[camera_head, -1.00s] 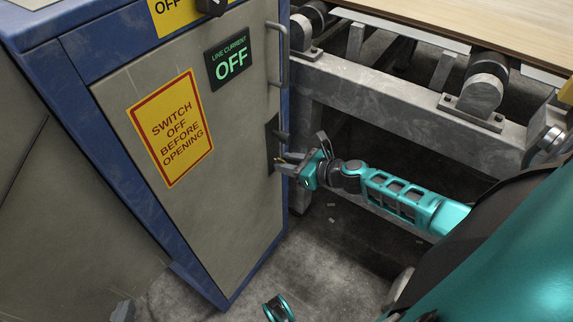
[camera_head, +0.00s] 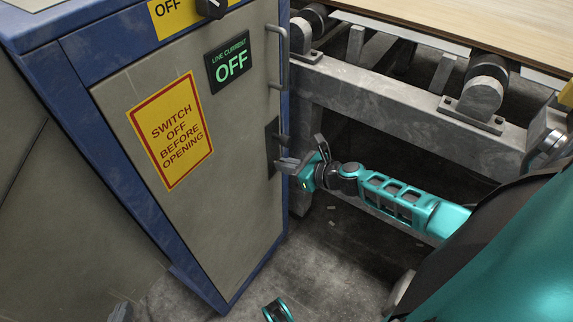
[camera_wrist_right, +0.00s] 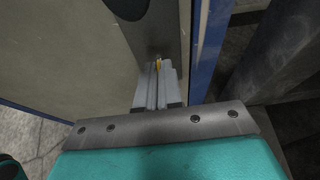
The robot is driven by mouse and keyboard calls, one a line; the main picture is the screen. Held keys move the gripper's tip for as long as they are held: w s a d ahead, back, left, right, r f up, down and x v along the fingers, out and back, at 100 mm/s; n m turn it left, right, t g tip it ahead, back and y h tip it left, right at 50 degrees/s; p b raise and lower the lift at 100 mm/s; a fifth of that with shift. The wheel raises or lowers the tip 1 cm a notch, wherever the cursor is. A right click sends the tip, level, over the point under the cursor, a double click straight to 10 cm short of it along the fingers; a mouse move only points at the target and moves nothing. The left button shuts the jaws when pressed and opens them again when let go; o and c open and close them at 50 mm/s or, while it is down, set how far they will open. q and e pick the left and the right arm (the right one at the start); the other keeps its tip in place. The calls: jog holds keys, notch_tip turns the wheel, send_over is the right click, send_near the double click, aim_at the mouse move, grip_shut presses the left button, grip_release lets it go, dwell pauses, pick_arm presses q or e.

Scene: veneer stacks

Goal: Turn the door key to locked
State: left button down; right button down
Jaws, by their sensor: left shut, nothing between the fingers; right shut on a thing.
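My right gripper (camera_head: 288,165) is shut on the brass key (camera_wrist_right: 158,63) at the lock plate (camera_head: 273,147) on the cabinet door (camera_head: 215,215). In the right wrist view its two grey fingers (camera_wrist_right: 158,82) lie together, with a small bit of the key showing at their tips. Most of the key is hidden by the fingers, so I cannot tell its exact angle. A teal part of my left gripper (camera_head: 278,310) shows at the bottom edge of the head view, low and away from the door; its fingertips are barely seen.
The door carries a yellow warning sign (camera_head: 170,131), a display reading OFF (camera_head: 230,61) and a vertical handle (camera_head: 281,57) above the lock. A black knob (camera_head: 211,8) sits at the top. A grey roller frame (camera_head: 400,105) stands right of the cabinet. The floor in front is open.

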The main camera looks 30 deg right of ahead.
pick_arm(q)
jog(key=shift+r, duration=0.15)
pick_arm(e)
jog(key=shift+y, duration=0.3)
pick_arm(q)
jog(key=f+b, duration=0.1)
jog(key=d+b, duration=0.1)
jog(key=b, duration=0.1)
jog(key=shift+w+d+f+h, duration=0.1)
jog(key=shift+w+f+h, duration=0.05)
jog(key=shift+f+h, duration=0.2)
pick_arm(e)
jog(key=m+y, duration=0.2)
jog(key=m, duration=0.2)
jog(key=f+m+y, duration=0.1)
jog(key=m+y, duration=0.1)
jog(key=m, duration=0.3)
jog(key=d+m+y, duration=0.1)
jog(key=m+y, duration=0.2)
jog(key=m, duration=0.1)
jog(key=shift+w+d+f, duration=0.1)
jog(key=shift+w+f, duration=0.15)
pick_arm(q)
jog(key=shift+f+b, duration=0.15)
jog(key=shift+b, duration=0.15)
pick_arm(e)
jog(key=shift+m, duration=0.3)
